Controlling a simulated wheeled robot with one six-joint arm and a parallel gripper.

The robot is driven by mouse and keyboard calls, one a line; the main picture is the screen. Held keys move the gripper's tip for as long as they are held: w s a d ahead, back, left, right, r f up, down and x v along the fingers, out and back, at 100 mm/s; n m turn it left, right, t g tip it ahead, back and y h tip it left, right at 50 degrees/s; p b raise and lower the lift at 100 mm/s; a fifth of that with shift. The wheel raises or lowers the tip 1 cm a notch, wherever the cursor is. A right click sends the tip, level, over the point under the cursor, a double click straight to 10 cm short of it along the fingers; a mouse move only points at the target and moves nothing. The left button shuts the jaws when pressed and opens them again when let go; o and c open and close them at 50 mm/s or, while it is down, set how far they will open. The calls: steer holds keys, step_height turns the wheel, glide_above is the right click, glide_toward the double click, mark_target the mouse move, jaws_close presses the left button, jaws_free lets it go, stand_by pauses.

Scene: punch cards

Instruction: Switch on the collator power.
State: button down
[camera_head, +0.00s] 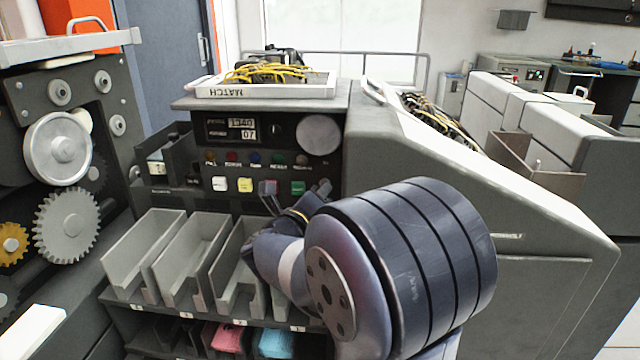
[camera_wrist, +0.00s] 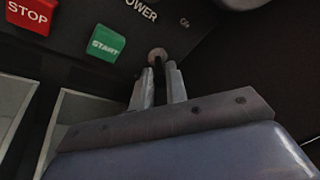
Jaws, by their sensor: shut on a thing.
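The collator (camera_head: 360,130) stands in the middle of the head view, with a dark control panel on its front. In the wrist view, a round power switch (camera_wrist: 157,53) sits below the word POWER, with a small "On" mark to its upper right. My gripper (camera_wrist: 162,70) is at this switch, and its two fingers are close together on it. The fingers and the dimness hide most of the switch lever, so I cannot read its position. In the head view my gripper (camera_head: 324,187) is at the panel's lower right, and the switch is hidden.
Just left of my gripper are the green START button (camera_wrist: 105,43) and red STOP button (camera_wrist: 30,14). A white tray of yellow wires (camera_head: 265,90) lies on top. Grey card pockets (camera_head: 190,250) line the front below. A machine with exposed gears (camera_head: 67,227) stands at left.

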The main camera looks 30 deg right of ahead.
steer(key=shift+r+n+g+y+p, duration=0.4)
steer(key=shift+r+g+y+p, duration=0.65)
steer(key=shift+p, duration=3.1)
steer(key=p, duration=0.3)
steer(key=g+y+p, duration=0.1)
steer(key=p, duration=0.3)
steer(key=shift+w+d+r+n+y, duration=0.1)
steer(key=shift+r+n+y, duration=0.2)
steer(key=shift+r, duration=0.1)
steer(key=g+y+p, duration=0.1)
steer(key=p, duration=0.4)
steer(key=shift+w+r+p, duration=0.1)
steer(key=shift+r+p, duration=0.05)
steer(key=shift+p, duration=0.25)
steer(key=g+p, duration=0.1)
steer(key=p, duration=0.2)
steer(key=shift+w+d+y+p, duration=0.1)
steer(key=shift+y+p, duration=0.25)
steer(key=shift+p, duration=0.05)
steer(key=c, duration=1.5)
jaws_free()
steer(key=p+v, duration=0.1)
steer(key=v, duration=0.9)
steer(key=shift+a, duration=0.3)
